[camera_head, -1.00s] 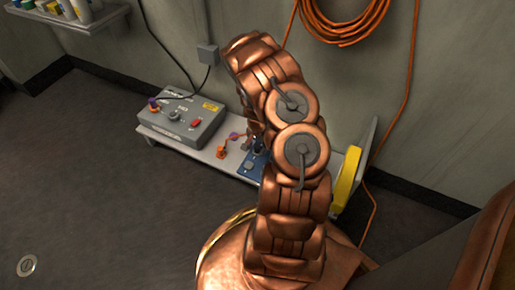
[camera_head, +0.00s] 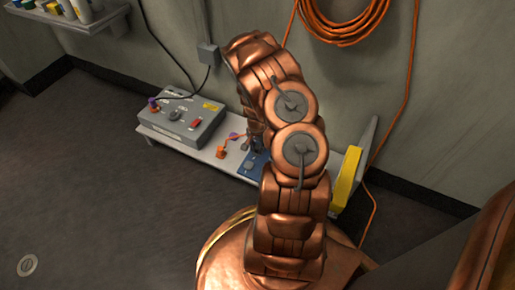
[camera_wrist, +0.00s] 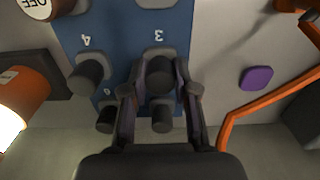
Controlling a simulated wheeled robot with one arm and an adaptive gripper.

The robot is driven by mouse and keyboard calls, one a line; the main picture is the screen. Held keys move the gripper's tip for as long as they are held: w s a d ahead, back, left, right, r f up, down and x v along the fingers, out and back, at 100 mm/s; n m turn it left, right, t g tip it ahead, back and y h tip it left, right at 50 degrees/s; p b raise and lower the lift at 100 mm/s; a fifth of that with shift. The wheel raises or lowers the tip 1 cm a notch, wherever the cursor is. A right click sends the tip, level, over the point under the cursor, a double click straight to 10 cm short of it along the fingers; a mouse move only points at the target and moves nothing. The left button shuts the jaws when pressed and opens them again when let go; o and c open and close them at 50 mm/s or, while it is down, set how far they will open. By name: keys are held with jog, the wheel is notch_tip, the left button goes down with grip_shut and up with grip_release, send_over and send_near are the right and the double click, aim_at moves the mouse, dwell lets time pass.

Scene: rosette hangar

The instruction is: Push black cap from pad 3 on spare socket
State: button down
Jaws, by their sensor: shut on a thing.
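The blue board (camera_head: 249,168) lies on the low bench, partly hidden by my arm. In the wrist view the board (camera_wrist: 120,35) shows upside down, with grey pads numbered 3 and 4. My gripper (camera_wrist: 160,88) is shut on a black cap (camera_wrist: 160,74) at pad 3 (camera_wrist: 158,52). The cap looks upright between the two fingers; I cannot tell whether it still touches the pad. Another black cap (camera_wrist: 88,74) stands at pad 4. Two more black caps (camera_wrist: 107,119) (camera_wrist: 162,119) are nearer the palm. I cannot tell which place is the spare socket.
A grey box (camera_head: 180,120) with a red switch stands on the bench (camera_head: 215,153), left of the board. An orange plug (camera_head: 221,151) with its cable and a purple piece (camera_wrist: 257,77) are close by. A yellow block (camera_head: 346,178) is at the right end.

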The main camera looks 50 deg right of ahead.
aim_at(257, 146)
dwell(0.4)
jog(key=shift+r+p, duration=1.3)
jog(key=shift+r, duration=1.7)
